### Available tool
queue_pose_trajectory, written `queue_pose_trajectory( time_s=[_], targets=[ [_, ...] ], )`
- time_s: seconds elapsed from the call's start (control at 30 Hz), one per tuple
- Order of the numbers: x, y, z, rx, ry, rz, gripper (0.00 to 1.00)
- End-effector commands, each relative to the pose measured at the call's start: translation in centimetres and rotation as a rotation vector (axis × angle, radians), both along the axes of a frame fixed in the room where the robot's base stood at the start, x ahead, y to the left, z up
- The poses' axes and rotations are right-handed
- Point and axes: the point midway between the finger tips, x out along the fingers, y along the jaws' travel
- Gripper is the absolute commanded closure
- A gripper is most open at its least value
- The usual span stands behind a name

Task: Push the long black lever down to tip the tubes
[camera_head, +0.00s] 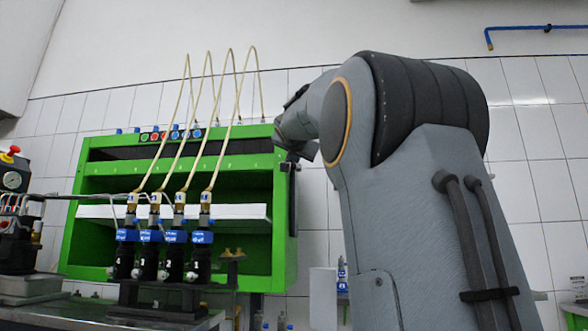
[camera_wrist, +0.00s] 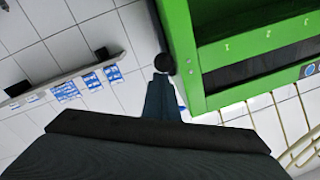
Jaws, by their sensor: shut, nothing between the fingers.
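The long black lever (camera_head: 292,205) runs upright along the right side of the green testbench (camera_head: 82,225). In the wrist view its round black knob (camera_wrist: 164,63) is beside the green frame's corner, with a dark bar running up from it. My gripper (camera_wrist: 163,82) is shut and empty. Its tip appears right at the knob in the wrist view; whether they touch I cannot tell. In the head view my gripper (camera_head: 290,162) is at the bench's upper right edge, small and dark, partly blended with the lever. Several tubes (camera_head: 183,120) loop up from blue-tagged black pumps (camera_head: 150,245).
A dark device with a gauge and a red knob (camera_head: 13,152) stands at the far left. A shelf (camera_wrist: 60,78) with blue-labelled items is on the tiled wall in the wrist view. My arm covers much of the head view's right side.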

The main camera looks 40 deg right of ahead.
Motion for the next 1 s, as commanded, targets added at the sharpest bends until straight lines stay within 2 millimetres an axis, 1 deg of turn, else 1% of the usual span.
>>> queue_pose_trajectory(
  time_s=[0.03, 0.3, 0.7, 1.0],
  targets=[
    [0.3, 0.0, -1.0, -0.007, -0.007, 0.0, 1.0],
    [0.4, -0.1, -2.1, -0.046, -0.048, 0.001, 1.0],
    [0.5, -0.4, -3.0, -0.081, -0.087, 0.0, 1.0],
    [0.6, -0.5, -3.4, -0.087, -0.091, -0.001, 1.0]
  ],
)
